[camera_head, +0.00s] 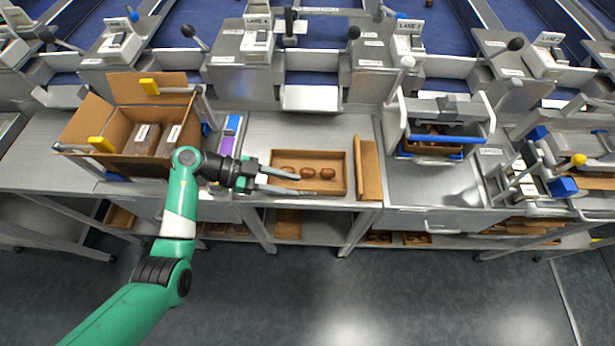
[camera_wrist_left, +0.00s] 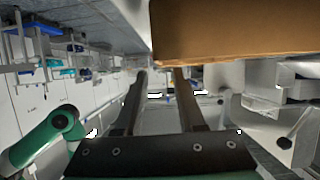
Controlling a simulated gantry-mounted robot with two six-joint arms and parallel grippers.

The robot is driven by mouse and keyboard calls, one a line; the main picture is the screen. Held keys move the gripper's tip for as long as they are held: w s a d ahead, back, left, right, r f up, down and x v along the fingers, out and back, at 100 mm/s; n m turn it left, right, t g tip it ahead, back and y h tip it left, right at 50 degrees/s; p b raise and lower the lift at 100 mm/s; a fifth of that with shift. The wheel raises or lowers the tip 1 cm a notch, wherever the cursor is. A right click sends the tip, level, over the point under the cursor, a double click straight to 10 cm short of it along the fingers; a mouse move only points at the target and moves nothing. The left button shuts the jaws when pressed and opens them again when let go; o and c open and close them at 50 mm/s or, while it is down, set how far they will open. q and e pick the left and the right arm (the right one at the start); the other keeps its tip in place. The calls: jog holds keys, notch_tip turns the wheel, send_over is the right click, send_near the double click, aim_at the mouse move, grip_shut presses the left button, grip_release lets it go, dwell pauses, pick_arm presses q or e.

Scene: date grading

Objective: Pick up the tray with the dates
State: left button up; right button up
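The tray (camera_head: 310,157) is a shallow brown cardboard tray on the steel bench in the head view. Three dark brown dates (camera_head: 307,172) lie in a row inside it. My left gripper (camera_head: 307,184) is open, its fingers pointing right at the tray's front left part. One finger overlaps the inside of the tray and the other lies along its front edge. In the left wrist view a brown cardboard wall, seemingly the tray (camera_wrist_left: 235,32), fills the upper right, beside the open fingers (camera_wrist_left: 159,72). I cannot tell whether they touch it. My right gripper is not visible.
A flat brown cardboard strip (camera_head: 368,169) stands right of the tray. An open carton (camera_head: 118,127) with packs sits at the left. A white-framed press-like device (camera_head: 440,116) stands to the right. Bare bench lies behind the tray.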

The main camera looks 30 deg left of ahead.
pick_arm(q)
jog(key=shift+w+d, duration=0.25)
jog(key=shift+d, duration=0.1)
jog(key=b+x, duration=0.2)
jog(key=x, duration=0.3)
jog(key=shift+d+f, duration=0.1)
jog(key=shift+f, duration=0.1)
jog(key=shift+w+d+b, duration=0.2)
jog(key=shift+d+b, duration=0.1)
jog(key=shift+d, duration=0.1)
jog(key=shift+c, duration=0.3)
grip_shut()
dwell(0.3)
